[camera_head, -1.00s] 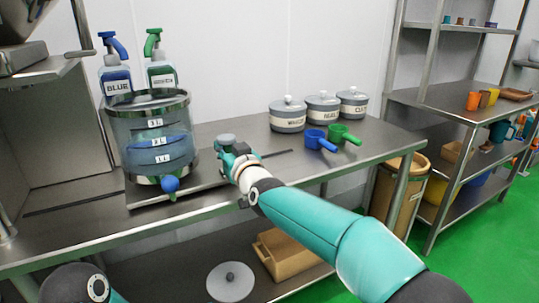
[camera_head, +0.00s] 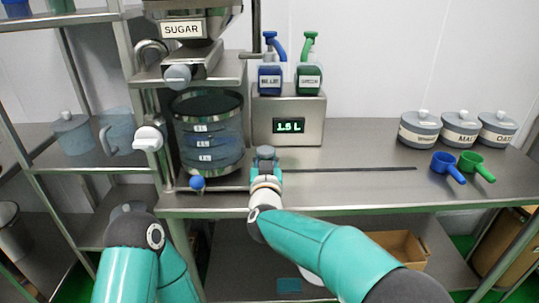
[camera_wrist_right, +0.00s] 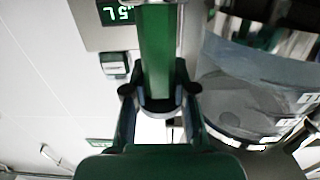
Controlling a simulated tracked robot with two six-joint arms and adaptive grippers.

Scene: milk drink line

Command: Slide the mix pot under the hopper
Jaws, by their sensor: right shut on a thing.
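The mix pot (camera_head: 208,137) is a clear cylinder with a dark rim, level labels and a blue tap (camera_head: 197,183) at its front. It stands upright on the steel bench, below the hopper (camera_head: 190,50) labelled SUGAR. The pot also shows at the right of the right wrist view (camera_wrist_right: 250,90). My right gripper (camera_head: 265,158) is just right of the pot. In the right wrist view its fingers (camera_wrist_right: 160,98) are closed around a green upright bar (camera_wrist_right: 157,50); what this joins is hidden. My left arm shows at the lower left, but its gripper is not visible.
A display box (camera_head: 288,118) reading 1.5 L stands right of the pot, with blue and green spray bottles on top. A dark slot (camera_head: 350,169) runs along the bench to the right. Lidded jars (camera_head: 421,130) and two scoops (camera_head: 447,166) stand farther right. The middle bench is clear.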

